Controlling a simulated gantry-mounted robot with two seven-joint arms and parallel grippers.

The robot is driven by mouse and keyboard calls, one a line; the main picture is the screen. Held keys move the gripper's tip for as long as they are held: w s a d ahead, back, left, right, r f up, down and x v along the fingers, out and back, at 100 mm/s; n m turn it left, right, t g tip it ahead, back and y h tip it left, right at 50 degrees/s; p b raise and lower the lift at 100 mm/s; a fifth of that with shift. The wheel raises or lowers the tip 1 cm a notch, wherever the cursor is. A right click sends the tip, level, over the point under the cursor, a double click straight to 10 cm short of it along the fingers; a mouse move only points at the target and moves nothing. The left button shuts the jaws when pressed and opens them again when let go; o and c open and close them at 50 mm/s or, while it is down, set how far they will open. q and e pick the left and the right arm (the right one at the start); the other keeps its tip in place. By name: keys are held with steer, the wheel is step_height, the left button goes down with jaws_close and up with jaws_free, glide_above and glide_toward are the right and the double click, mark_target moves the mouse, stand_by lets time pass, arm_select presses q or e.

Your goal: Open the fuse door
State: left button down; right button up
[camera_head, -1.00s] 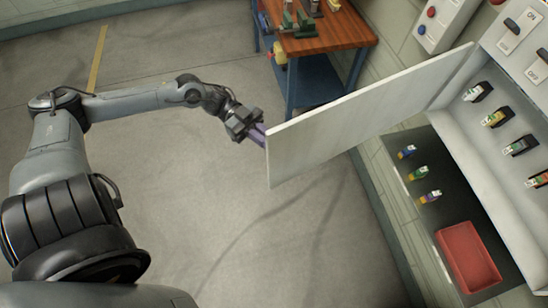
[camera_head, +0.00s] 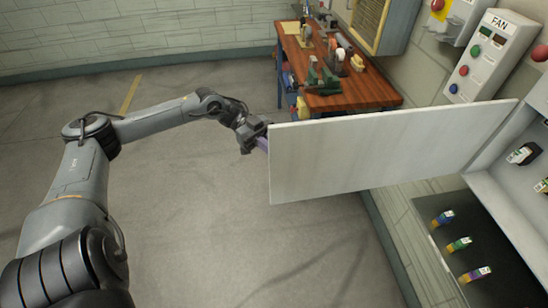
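The fuse door (camera_head: 380,150) is a wide pale grey panel. It stands swung out from the fuse box (camera_head: 515,185) at the right, joined to it at the door's right end. My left gripper (camera_head: 262,143) is at the door's free left edge, with its purple fingers partly hidden behind that edge. I cannot tell whether the fingers are open, shut or gripping the door. My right gripper is not in view. A fuse (camera_head: 523,154) shows inside the box.
A dark shelf (camera_head: 490,240) below the box holds several coloured fuses. A wooden workbench (camera_head: 340,75) with tools stands behind the door. A fan control panel (camera_head: 490,55) is on the wall. The floor (camera_head: 210,210) at left is clear.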

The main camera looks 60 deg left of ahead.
arm_select(q)
steer(key=shift+w+a+f, duration=0.15)
steer(key=shift+w+a, duration=0.05)
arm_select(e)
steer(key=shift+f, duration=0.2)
arm_select(q)
steer(key=c, duration=1.5)
jaws_free()
steer(key=o, duration=0.3)
steer(key=shift+w+d, duration=0.35)
steer(key=shift+w, duration=0.05)
steer(key=a+b, duration=0.1)
steer(key=a, duration=0.2)
steer(key=s+a+b, duration=0.1)
steer(key=a+b, duration=0.1)
steer(key=a, duration=0.2)
steer(key=s+a+b, duration=0.1)
steer(key=a+b, duration=0.1)
steer(key=a, duration=0.2)
steer(key=shift+s, duration=0.1)
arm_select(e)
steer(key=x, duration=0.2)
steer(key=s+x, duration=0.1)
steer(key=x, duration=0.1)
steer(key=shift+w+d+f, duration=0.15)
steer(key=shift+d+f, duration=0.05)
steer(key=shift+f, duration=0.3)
